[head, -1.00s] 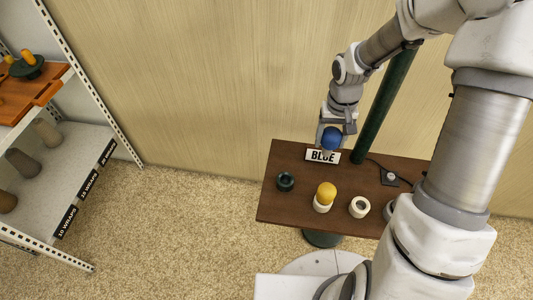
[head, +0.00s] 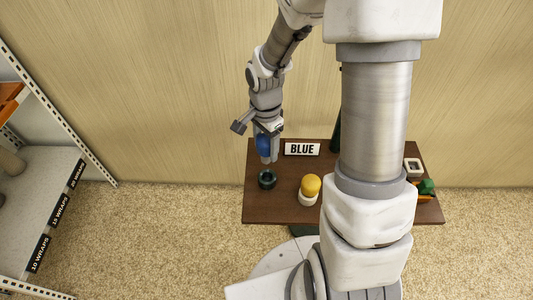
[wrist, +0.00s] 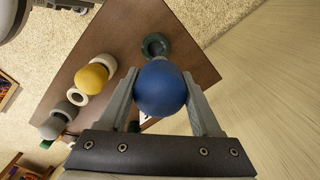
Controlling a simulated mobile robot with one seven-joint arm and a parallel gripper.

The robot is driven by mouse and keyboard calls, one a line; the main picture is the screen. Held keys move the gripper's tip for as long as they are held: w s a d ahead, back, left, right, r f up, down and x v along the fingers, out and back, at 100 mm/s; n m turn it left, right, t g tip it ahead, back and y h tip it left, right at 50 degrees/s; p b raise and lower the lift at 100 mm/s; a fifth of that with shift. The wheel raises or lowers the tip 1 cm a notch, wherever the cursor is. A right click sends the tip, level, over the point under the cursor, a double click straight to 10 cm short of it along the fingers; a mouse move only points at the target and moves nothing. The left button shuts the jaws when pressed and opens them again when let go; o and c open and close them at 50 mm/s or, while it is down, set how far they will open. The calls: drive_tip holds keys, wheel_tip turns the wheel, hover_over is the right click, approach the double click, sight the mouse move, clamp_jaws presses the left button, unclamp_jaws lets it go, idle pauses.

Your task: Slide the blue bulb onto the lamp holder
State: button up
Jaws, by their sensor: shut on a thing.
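My gripper (head: 269,152) is shut on the blue bulb (head: 263,144), above the back left part of the brown table (head: 256,209). In the wrist view the blue bulb (wrist: 161,88) sits between the two fingers of my gripper (wrist: 160,76); its lower end is hidden. A dark green ring-shaped holder (head: 267,179) stands on the table, just below the bulb in the head view.
A yellow bulb (head: 311,184) sits on a white base (head: 308,199) right of the green holder. A BLUE sign (head: 302,149) stands at the table's back. A white square item (head: 412,167) and a green object (head: 427,187) lie at the right. A shelf (head: 45,180) stands far left.

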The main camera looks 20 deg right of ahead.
sight(267, 163)
drive_tip(key=m, duration=0.2)
drive_tip(key=s+m, duration=0.1)
drive_tip(key=m, duration=0.1)
drive_tip(key=shift+f, duration=0.4)
drive_tip(key=shift+b, duration=0.45)
drive_tip(key=shift+f+b, duration=2.05)
drive_tip(key=shift+f, duration=0.4)
drive_tip(key=shift+f+b, duration=1.2)
drive_tip(key=shift+f, duration=0.15)
drive_tip(key=shift+f, duration=0.15)
drive_tip(key=shift+f+b, duration=0.55)
